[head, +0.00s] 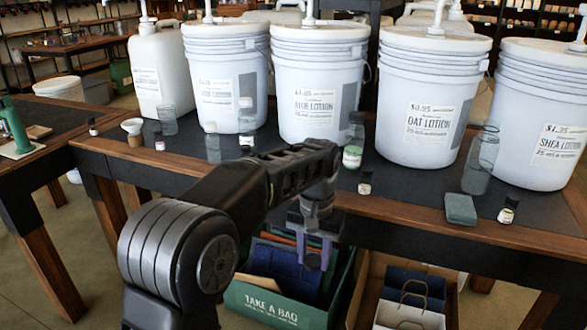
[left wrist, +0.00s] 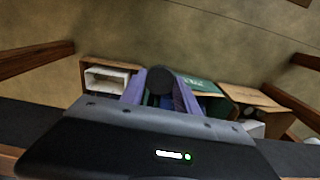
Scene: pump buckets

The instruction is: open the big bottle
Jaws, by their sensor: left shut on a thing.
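A tall clear bottle (head: 480,160) stands upright on the table's right part; I make out no distinct cap on its mouth. A smaller bottle with green liquid (head: 353,145) stands near the middle, and other clear bottles (head: 168,120) stand farther left. My left gripper (head: 316,258) hangs in front of the table edge, below the tabletop and away from the bottles. In the left wrist view its purple fingers are shut on a dark round cap-like thing (left wrist: 160,80). That thing is hard to see in the head view. My right gripper is not in view.
Large white pump buckets (head: 316,95) line the back of the table. A green block (head: 460,209) and small jars (head: 508,211) sit near the front edge. A green "TAKE A BAG" box (head: 270,306) and a brown box with bags (head: 365,308) stand below my gripper.

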